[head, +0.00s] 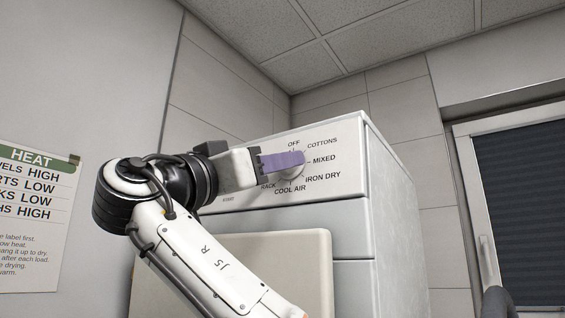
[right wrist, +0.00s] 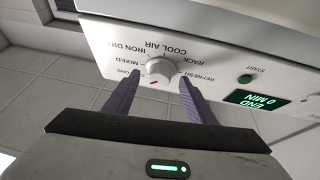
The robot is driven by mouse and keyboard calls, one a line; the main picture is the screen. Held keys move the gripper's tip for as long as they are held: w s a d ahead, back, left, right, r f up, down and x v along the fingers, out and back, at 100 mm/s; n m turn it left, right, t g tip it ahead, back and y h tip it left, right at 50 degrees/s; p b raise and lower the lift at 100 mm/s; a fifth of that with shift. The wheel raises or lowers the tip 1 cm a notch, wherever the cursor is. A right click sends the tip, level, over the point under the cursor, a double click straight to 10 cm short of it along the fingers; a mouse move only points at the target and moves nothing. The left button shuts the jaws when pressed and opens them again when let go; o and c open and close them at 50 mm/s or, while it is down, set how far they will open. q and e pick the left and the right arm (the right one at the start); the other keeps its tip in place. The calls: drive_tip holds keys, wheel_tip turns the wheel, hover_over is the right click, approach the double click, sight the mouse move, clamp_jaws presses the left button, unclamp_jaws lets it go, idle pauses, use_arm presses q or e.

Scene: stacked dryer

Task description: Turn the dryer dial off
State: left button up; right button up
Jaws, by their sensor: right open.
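The dryer dial (head: 291,173) is a round light knob on the white dryer's (head: 345,200) front panel, ringed by labels with OFF at the top. In the right wrist view, which is upside down, the dial (right wrist: 160,73) shows a red mark on its lower rim, roughly on the OFF side; the exact setting is unclear. My right gripper (head: 297,160) has purple fingers and is at the panel. In the right wrist view my right gripper (right wrist: 159,80) is open, one finger on each side of the dial; contact is unclear. My left gripper is out of view.
A green display reading END 0 MIN (right wrist: 255,98) and a green START button (right wrist: 245,78) sit beside the dial. A pale panel (head: 290,265) stands below, partly behind my right arm. A HEAT sign (head: 35,215) hangs on the left wall.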

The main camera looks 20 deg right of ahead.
drive_tip(key=shift+x, duration=0.8)
drive_tip(key=c, duration=1)
use_arm(q)
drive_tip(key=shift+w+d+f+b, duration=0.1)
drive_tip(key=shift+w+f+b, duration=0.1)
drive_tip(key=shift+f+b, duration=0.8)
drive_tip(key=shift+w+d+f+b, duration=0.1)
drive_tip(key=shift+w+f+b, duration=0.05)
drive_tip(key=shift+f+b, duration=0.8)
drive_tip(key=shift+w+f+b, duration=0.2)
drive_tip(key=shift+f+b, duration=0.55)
drive_tip(key=shift+b, duration=0.45)
use_arm(e)
drive_tip(key=shift+s+d+r+n+t+y, duration=0.15)
drive_tip(key=shift+n+t+y, duration=0.95)
drive_tip(key=shift+n, duration=1.2)
drive_tip(key=shift+s+d+n+t+y, duration=0.15)
drive_tip(key=shift+n+t+y, duration=0.95)
drive_tip(key=shift+n, duration=1.2)
drive_tip(key=shift+s+d+r+n+t+y, duration=0.15)
drive_tip(key=shift+n+t+y, duration=0.55)
drive_tip(key=shift+n+y, duration=1.15)
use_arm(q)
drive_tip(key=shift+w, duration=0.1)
use_arm(e)
drive_tip(key=shift+a+f+n+h, duration=0.1)
drive_tip(key=shift+n+h, duration=0.15)
drive_tip(key=shift+n, duration=0.5)
